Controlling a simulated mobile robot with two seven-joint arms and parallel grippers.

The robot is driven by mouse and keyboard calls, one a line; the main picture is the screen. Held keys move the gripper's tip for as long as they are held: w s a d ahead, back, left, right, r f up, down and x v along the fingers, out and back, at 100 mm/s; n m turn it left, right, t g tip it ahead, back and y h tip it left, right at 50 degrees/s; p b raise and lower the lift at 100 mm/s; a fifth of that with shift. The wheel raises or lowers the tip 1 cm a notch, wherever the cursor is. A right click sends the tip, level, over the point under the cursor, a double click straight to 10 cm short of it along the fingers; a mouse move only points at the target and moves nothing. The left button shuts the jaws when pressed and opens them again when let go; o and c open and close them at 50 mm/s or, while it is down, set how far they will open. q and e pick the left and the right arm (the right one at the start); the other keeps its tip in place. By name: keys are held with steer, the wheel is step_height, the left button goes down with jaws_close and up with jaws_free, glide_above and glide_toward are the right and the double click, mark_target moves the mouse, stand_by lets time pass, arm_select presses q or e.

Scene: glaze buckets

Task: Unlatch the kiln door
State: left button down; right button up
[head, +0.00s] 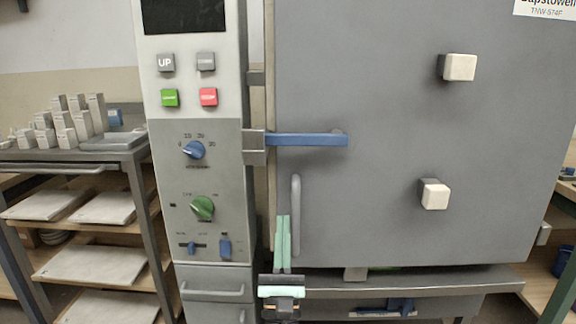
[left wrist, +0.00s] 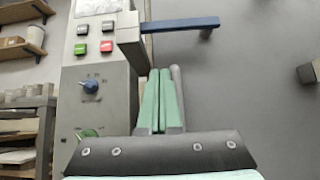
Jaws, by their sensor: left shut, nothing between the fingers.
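The grey kiln door (head: 380,110) fills the right of the head view. Its blue latch handle (head: 310,139) lies level across the door's left edge, at a grey bracket. The latch handle also shows at the top of the left wrist view (left wrist: 180,24). A grey vertical pull bar (head: 296,215) is on the door below the latch. My left gripper (head: 283,218) has green fingers, shut and empty, pointing up. It is below the latch and beside the pull bar, apart from the latch in the picture. My right gripper is not in view.
A control panel (head: 180,240) with buttons and knobs stands left of the door. Two pale square knobs (head: 460,67) (head: 435,194) stick out of the door. A shelf rack (head: 140,190) with pale slabs is at far left. A grey stand (head: 480,280) is under the kiln.

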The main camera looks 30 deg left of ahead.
arm_select(q)
steer(key=p, duration=0.2)
glide_toward(285, 144)
steer(key=w+a+f+x, duration=0.1)
steer(key=x, duration=0.5)
steer(key=shift+d+r, duration=0.1)
steer(key=shift+r, duration=0.05)
steer(key=shift+w+r+m, duration=0.1)
steer(key=shift+m, duration=0.2)
